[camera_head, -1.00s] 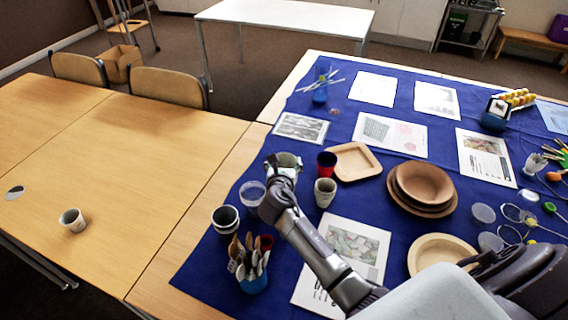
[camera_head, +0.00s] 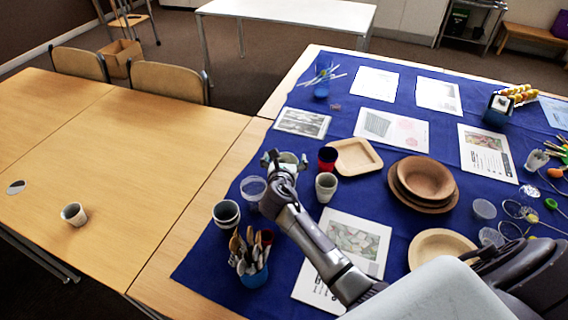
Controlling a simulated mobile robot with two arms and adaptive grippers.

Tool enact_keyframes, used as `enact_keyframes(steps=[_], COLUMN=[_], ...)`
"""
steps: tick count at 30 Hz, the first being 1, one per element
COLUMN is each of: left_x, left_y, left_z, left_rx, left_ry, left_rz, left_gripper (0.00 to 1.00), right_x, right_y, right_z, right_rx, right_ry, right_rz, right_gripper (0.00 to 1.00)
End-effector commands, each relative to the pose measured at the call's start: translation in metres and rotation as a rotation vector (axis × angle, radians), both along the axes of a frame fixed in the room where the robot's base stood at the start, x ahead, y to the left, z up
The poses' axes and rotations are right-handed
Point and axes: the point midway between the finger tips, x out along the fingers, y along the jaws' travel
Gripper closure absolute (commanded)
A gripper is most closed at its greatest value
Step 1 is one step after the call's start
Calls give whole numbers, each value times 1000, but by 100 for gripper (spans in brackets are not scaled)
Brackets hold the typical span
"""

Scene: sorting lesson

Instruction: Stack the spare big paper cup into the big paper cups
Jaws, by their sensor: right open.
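A pale paper cup (camera_head: 73,214) stands alone on the bare wooden table at left. On the blue cloth, a dark-rimmed pale cup or stack (camera_head: 226,214) stands at left, and a speckled pale cup (camera_head: 326,186) stands right of my gripper. I cannot tell which of these is the spare big cup. My right gripper (camera_head: 286,159) is open, with its fingers on either side of a greenish-grey cup (camera_head: 289,158), which the gripper partly hides. I cannot tell if they touch it. My left gripper is not in view.
A clear plastic cup (camera_head: 253,188) and a red cup (camera_head: 327,158) stand close to my right gripper. A blue holder of wooden spoons (camera_head: 253,277) is nearer. A square wooden plate (camera_head: 355,157) and stacked brown bowls (camera_head: 424,179) lie right. The wooden table (camera_head: 120,150) is mostly clear.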

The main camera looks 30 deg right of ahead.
Motion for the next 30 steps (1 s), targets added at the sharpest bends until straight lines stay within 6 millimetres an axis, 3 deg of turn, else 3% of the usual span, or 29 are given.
enact_keyframes(steps=[18, 30], left_x=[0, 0], left_y=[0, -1], left_z=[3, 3], left_rx=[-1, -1], left_ry=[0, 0], left_rz=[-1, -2], left_gripper=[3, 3], right_x=[-88, -97], right_y=[56, 61], right_z=[34, 38], right_rx=[1, -1], right_ry=[0, -1], right_rz=[0, -1], right_gripper=[1, 1])
